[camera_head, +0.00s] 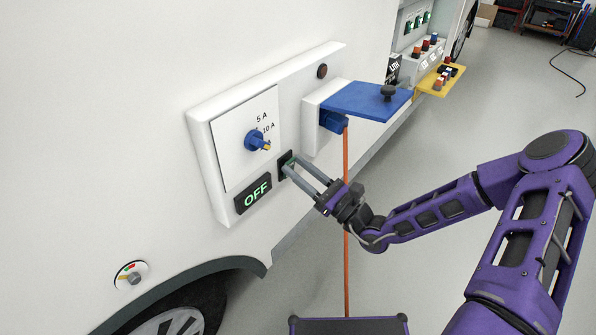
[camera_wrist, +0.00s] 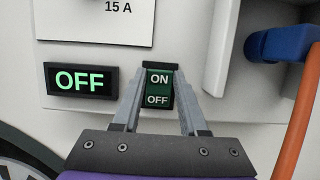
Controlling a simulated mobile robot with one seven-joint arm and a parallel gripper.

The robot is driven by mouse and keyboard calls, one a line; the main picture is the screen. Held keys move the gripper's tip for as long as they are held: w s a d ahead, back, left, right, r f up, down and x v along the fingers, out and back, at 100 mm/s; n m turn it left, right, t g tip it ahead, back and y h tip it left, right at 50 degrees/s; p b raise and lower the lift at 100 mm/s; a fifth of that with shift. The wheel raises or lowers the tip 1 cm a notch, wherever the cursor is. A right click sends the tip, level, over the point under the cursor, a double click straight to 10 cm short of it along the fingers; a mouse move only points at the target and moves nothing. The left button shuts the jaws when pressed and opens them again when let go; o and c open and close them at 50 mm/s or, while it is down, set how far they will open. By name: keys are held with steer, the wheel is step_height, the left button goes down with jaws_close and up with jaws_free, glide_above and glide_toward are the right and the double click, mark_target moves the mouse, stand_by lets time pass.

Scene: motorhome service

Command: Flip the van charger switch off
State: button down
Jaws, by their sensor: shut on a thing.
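The charger switch is a dark green rocker marked ON above OFF, plain in the wrist view (camera_wrist: 159,88). In the head view the switch (camera_head: 285,160) is partly hidden behind my fingertips. My gripper (camera_head: 289,166) reaches it from the right, its two grey fingers on either side of the switch in the wrist view (camera_wrist: 159,80). The fingers are shut on the switch. A display (camera_head: 253,193) left of the switch reads OFF in lit green letters; it also shows in the wrist view (camera_wrist: 83,80).
A blue dial (camera_head: 254,140) with current marks sits above the display. A blue flap (camera_head: 365,99) juts out on the right, over a blue plug (camera_head: 333,121) with an orange cable (camera_head: 346,230) hanging beside my gripper. The van's wheel (camera_head: 175,318) is below.

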stand_by(0.4)
steer(key=shift+c, duration=2.2)
jaws_free()
steer(key=shift+f, duration=0.1)
steer(key=f+v, duration=0.1)
steer(key=v, duration=1.6)
